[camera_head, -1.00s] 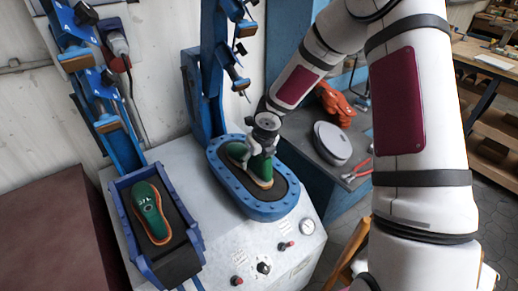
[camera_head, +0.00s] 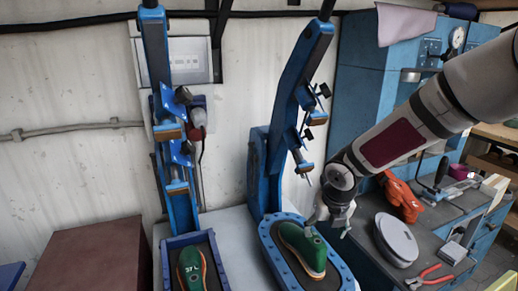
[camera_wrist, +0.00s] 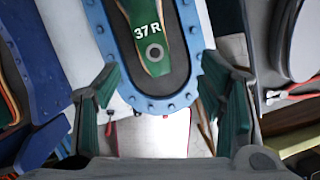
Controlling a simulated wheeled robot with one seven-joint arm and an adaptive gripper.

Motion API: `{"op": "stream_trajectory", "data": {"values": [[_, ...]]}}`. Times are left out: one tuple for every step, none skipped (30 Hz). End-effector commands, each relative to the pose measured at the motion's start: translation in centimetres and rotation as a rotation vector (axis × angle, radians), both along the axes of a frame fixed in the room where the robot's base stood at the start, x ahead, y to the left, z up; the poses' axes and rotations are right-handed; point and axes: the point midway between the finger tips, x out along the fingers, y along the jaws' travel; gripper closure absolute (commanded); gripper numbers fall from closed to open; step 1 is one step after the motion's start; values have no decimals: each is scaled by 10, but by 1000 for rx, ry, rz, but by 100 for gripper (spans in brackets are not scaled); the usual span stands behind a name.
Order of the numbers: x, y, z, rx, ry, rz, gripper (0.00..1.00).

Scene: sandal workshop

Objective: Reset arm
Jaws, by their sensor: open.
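My gripper (camera_head: 328,218) is at the right side of the oval blue press bed, close to the green shoe last. In the wrist view my gripper (camera_wrist: 165,115) has its two green-padded fingers spread wide with nothing between them. The green last marked 37R (camera_wrist: 150,35) lies in the blue oval bed (camera_wrist: 185,100), ahead of the fingers and apart from them. The same last (camera_head: 300,250) shows in the head view. A second green last (camera_head: 190,270) lies in the left blue rectangular bed (camera_head: 163,262).
Two blue upright press arms (camera_head: 285,120) stand behind the beds. On the grey bench (camera_head: 385,270) at right are an orange tool (camera_head: 402,198), a pale oval pad (camera_head: 396,240) and red pliers (camera_head: 430,278). A maroon box (camera_head: 90,258) stands at left.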

Motion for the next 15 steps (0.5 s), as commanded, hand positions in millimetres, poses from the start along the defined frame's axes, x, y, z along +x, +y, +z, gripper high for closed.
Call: {"op": "stream_trajectory", "data": {"values": [[-9,-3,13,-10,-7,-105,36],[-15,-7,20,-11,-9,-189,36],[-23,-10,30,-6,-18,-304,36],[-31,-13,38,-2,-27,-393,36],[-37,-15,46,6,-40,-483,36],[-47,-18,56,18,-58,-603,36],[-54,-20,64,31,-74,-692,36],[-62,-22,73,45,-92,-782,36],[-72,-24,83,70,-119,-902,36],[-80,-24,91,92,-140,-990,36],[-88,-25,99,116,-160,-1079,36],[-99,-26,109,153,-188,-1199,36],[-107,-26,116,185,-211,-1287,36],[-115,-26,123,219,-231,-1374,36],[-127,-25,132,269,-258,-1491,36]]}}
